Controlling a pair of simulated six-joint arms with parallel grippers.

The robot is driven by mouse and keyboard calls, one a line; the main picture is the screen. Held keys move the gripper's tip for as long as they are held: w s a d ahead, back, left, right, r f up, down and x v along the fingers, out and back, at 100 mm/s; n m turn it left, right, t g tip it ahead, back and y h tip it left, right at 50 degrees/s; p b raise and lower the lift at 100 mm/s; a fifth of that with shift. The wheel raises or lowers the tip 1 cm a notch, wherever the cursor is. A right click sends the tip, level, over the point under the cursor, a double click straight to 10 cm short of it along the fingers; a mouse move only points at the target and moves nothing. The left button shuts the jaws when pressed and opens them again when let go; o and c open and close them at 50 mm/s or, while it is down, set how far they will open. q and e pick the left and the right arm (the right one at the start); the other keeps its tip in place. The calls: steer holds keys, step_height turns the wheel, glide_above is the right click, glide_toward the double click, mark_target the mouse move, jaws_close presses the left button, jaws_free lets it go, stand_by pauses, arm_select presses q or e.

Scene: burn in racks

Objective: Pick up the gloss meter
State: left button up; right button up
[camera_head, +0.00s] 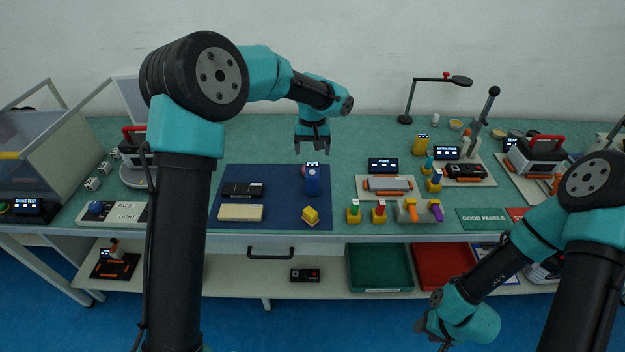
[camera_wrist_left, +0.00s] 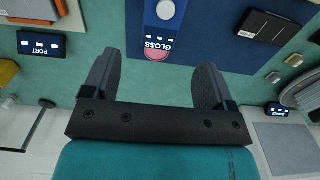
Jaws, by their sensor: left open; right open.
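The gloss meter (camera_head: 312,184) is an upright-looking blue device with a small lit display, at the back right of the dark blue mat (camera_head: 285,215). In the left wrist view the gloss meter (camera_wrist_left: 164,28) shows a GLOSS label, a white round button and a pink end, ahead of and between the fingers. My left gripper (camera_head: 312,150) is open and empty, just behind and above it, pointing down; its fingers also show in the wrist view (camera_wrist_left: 158,68). My right gripper (camera_head: 432,332) is low at the front, in front of the bench edge, its fingers partly hidden.
A PORT display (camera_head: 383,165) and a grey bar on a white base (camera_head: 390,195) stand to the right. Green (camera_head: 380,288) and red bins are below.

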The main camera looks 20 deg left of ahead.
mark_target(312, 166)
arm_select(q)
steer(key=shift+f, duration=2.05)
steer(key=shift+f, duration=2.6)
steer(key=shift+c, duration=0.3)
steer(key=c, duration=1)
steer(key=shift+c, duration=0.2)
steer(key=shift+r, duration=0.1)
step_height(312, 166, up, 10)
steer(key=shift+f, duration=0.1)
